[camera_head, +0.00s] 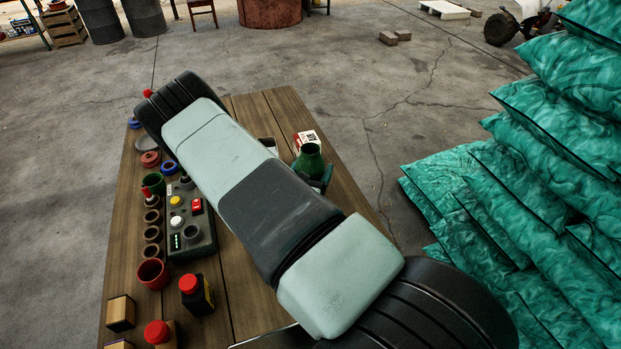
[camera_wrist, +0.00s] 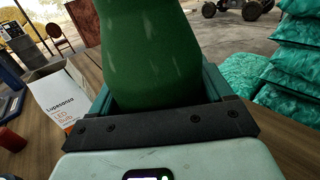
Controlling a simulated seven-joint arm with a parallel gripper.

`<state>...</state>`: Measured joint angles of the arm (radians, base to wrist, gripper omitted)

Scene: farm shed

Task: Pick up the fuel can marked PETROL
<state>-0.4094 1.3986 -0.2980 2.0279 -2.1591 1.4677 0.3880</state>
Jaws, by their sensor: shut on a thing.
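My gripper (camera_wrist: 158,92) is shut on a smooth green vase-shaped vessel (camera_wrist: 150,50), with one teal finger on each side of it. In the head view, the green vessel (camera_head: 308,160) shows at the table's right side with its round mouth up; my arm hides part of it and most of my gripper. I cannot tell if it touches the table. No PETROL marking can be read in either view. A dark bottle with a red cap (camera_head: 197,296) stands at the near left of the table, and another red-capped container (camera_head: 158,334) is partly cut off.
A white LED bulb box (camera_wrist: 60,100) stands left of my gripper. The wooden table (camera_head: 250,318) also holds a control box with coloured buttons (camera_head: 190,240), a red cup (camera_head: 152,274) and several small cups and rings. Teal sacks (camera_head: 540,200) are piled to the right.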

